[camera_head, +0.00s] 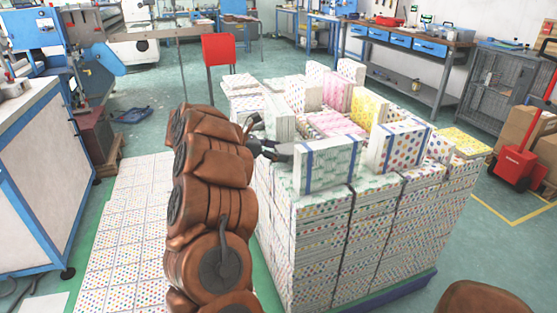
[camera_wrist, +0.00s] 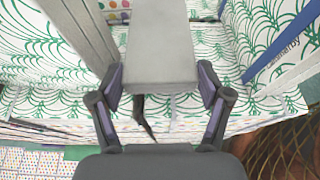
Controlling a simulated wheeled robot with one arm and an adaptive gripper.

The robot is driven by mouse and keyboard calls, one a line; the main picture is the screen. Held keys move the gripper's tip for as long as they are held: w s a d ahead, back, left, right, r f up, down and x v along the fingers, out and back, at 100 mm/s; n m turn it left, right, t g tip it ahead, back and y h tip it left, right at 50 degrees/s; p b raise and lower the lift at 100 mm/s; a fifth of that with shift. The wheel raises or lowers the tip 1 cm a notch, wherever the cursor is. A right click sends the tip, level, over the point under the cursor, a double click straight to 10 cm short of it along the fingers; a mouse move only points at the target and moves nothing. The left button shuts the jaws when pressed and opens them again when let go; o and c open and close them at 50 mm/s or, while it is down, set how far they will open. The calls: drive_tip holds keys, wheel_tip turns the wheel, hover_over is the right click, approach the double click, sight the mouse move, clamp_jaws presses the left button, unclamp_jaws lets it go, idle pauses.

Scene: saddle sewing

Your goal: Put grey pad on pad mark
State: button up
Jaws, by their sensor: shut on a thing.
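A grey pad (camera_wrist: 160,45) shows in the wrist view as a plain, smooth block between my two fingers. My gripper (camera_wrist: 161,82) is shut on it from both sides. In the head view my dark gripper (camera_head: 262,138) is at the left side of the large paper stack, close to the upright bundles. I cannot make out the pad there. No pad mark can be picked out in either view. A thin dark strip (camera_wrist: 147,118) shows below the pad in the wrist view.
The dotted paper stack (camera_head: 390,235) stands right of my arm, with upright bundles such as the blue-strapped one (camera_head: 330,165) on top. Green-patterned paper (camera_wrist: 40,45) surrounds my gripper.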

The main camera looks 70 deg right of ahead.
drive_tip(key=shift+f, duration=1.5)
drive_tip(key=shift+f, duration=0.15)
drive_tip(key=o, duration=1.1)
drive_tip(key=shift+r, duration=0.25)
drive_tip(key=shift+w+a, duration=0.25)
drive_tip(key=shift+w, duration=0.05)
drive_tip(key=v, duration=1.1)
drive_tip(key=shift+r+b, duration=0.15)
drive_tip(key=shift+b, duration=0.2)
